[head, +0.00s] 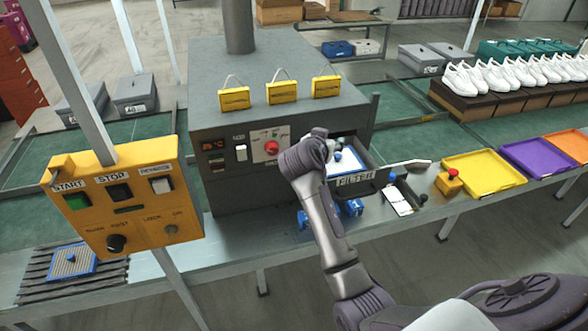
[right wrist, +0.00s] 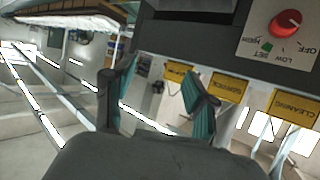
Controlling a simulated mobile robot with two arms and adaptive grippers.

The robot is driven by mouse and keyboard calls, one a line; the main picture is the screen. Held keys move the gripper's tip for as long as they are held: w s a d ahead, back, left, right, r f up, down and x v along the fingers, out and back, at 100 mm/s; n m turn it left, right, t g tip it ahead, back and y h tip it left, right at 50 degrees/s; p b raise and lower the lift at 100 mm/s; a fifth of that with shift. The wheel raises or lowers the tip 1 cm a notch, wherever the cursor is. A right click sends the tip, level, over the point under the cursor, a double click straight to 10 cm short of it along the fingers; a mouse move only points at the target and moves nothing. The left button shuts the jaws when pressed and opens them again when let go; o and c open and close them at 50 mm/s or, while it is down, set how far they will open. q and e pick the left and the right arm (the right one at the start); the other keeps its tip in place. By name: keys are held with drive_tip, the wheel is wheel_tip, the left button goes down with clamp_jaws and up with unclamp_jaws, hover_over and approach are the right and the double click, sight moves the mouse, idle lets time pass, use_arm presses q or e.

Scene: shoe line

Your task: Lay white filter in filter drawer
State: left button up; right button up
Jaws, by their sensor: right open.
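The filter drawer (head: 355,180), labelled FILTER, is pulled out from the front of the grey machine. A white piece with blue edging (head: 349,161) shows within the drawer opening, partly hidden by my right arm; I cannot tell whether it rests flat there or is the white filter. My right arm crosses in front of the drawer, and its gripper is hidden in the head view. In the right wrist view, the right gripper (right wrist: 155,98) is open, its two teal-padded fingers apart with nothing between them. My left gripper is not in view.
The grey machine (head: 225,115) carries yellow tags and a red knob (head: 272,147). A yellow control box (head: 125,200) stands at left. A blue-framed pad (head: 72,262) lies on a slatted rack. Blue parts (head: 350,208) sit below the drawer. Coloured trays (head: 484,174) line the bench at right.

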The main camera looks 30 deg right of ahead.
drive_tip(key=s+a+r+n+t+y, duration=0.2)
drive_tip(key=s+a, duration=0.4)
drive_tip(key=a, duration=0.5)
drive_tip(key=n+t+y, duration=0.1)
drive_tip(key=n+y, duration=0.1)
drive_tip(key=shift+s+r+n+t, duration=0.15)
drive_tip(key=shift+r+n+t, duration=0.15)
drive_tip(key=shift+r+n, duration=0.1)
